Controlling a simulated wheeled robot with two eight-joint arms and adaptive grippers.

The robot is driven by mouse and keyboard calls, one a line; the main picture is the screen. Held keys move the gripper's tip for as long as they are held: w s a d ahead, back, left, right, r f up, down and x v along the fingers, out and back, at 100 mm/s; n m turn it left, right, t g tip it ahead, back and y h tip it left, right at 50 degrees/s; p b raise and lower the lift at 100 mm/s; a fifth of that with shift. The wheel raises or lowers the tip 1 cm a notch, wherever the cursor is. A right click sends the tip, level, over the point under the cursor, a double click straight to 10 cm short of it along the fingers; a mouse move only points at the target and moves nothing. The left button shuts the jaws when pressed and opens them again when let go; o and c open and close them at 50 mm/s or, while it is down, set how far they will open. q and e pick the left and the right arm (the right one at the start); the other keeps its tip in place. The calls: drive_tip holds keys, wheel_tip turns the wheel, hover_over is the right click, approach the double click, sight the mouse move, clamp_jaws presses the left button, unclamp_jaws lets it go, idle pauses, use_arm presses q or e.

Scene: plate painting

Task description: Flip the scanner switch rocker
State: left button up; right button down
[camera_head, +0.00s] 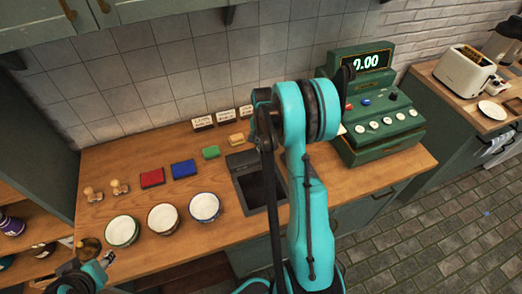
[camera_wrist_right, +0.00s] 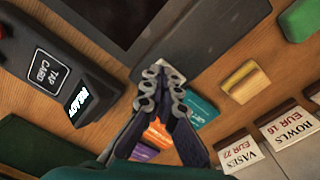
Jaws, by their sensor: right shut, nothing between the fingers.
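A dark flat unit (camera_head: 243,160) with a black panel, which looks like the scanner, is set at the counter's front in the head view. Its grey frame (camera_wrist_right: 195,42) and black glass (camera_wrist_right: 115,12) fill the top of the right wrist view. I cannot make out the switch rocker for certain. My right gripper (camera_wrist_right: 163,90) is shut and empty, its tips near the frame's edge; a small pale piece (camera_wrist_right: 166,67) shows just beyond them. In the head view my right arm hides this gripper. My left gripper (camera_head: 92,270) is at the lower left, far from the scanner; its jaws are unclear.
Coloured cards (camera_wrist_right: 200,108) lie under the right fingers. A card reader (camera_wrist_right: 62,85), a yellow block (camera_wrist_right: 244,88) and price signs (camera_wrist_right: 285,140) are nearby. A green cash register (camera_head: 378,125) stands right; several bowls (camera_head: 163,218) stand left on the wooden counter (camera_head: 95,158).

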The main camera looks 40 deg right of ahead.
drive_tip(key=shift+f+b, duration=0.3)
drive_tip(key=shift+f, duration=0.1)
drive_tip(key=shift+r, duration=0.15)
drive_tip(key=shift+r+p, duration=2.15)
drive_tip(key=shift+r, duration=1.3)
